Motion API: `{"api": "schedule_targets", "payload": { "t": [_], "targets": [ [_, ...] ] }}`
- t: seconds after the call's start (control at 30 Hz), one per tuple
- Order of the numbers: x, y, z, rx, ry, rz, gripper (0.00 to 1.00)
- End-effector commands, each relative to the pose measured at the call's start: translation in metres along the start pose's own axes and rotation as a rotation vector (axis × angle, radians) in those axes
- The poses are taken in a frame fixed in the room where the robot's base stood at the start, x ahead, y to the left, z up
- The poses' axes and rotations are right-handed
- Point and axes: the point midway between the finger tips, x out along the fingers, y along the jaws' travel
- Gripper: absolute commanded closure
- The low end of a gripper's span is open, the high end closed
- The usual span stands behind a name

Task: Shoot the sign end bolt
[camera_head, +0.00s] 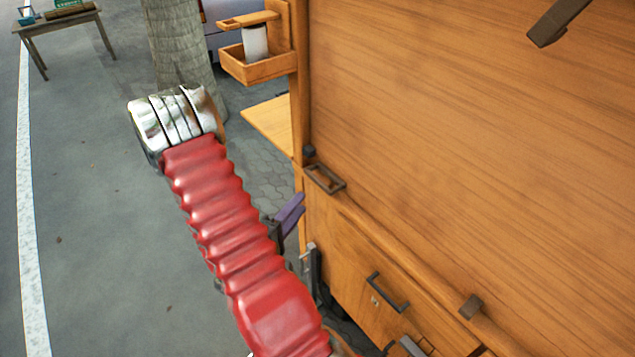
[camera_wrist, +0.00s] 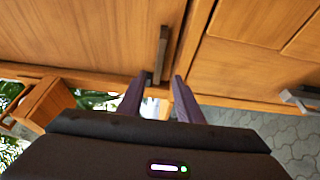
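No part is clearly marked as the sign end bolt, and I cannot tell which fitting it is. A dark metal loop (camera_head: 325,179) sits on the left edge of the wooden cabinet, with a small dark knob (camera_head: 309,152) just above it. In the wrist view a dark bar (camera_wrist: 161,52) stands out from the wood, its lower end near my fingertips. My gripper (camera_wrist: 161,76) has two purple fingers, spread apart with nothing held between them. In the head view the gripper (camera_head: 297,207) is beside the cabinet's left edge, below the loop, partly hidden by my red arm.
The cabinet's wooden face (camera_head: 460,130) fills the right side. A drawer handle (camera_head: 387,292) and a small dark block (camera_head: 470,307) are lower down. A wooden box shelf (camera_head: 256,68) holds a white cylinder. A trunk (camera_head: 180,45) stands behind; open pavement (camera_head: 100,230) lies left.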

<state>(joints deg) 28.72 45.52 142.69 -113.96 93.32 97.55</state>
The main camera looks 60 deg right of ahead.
Motion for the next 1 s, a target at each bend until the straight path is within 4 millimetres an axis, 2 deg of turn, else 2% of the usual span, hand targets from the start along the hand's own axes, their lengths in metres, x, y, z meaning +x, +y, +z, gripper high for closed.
{"api": "schedule_targets", "payload": {
  "t": [0.83, 1.0],
  "targets": [
    [0.098, 0.001, 0.001, 0.001, -0.003, 0.002, 0.68],
    [0.112, 0.0, 0.001, 0.0, -0.001, 0.0, 0.68]
  ]
}}
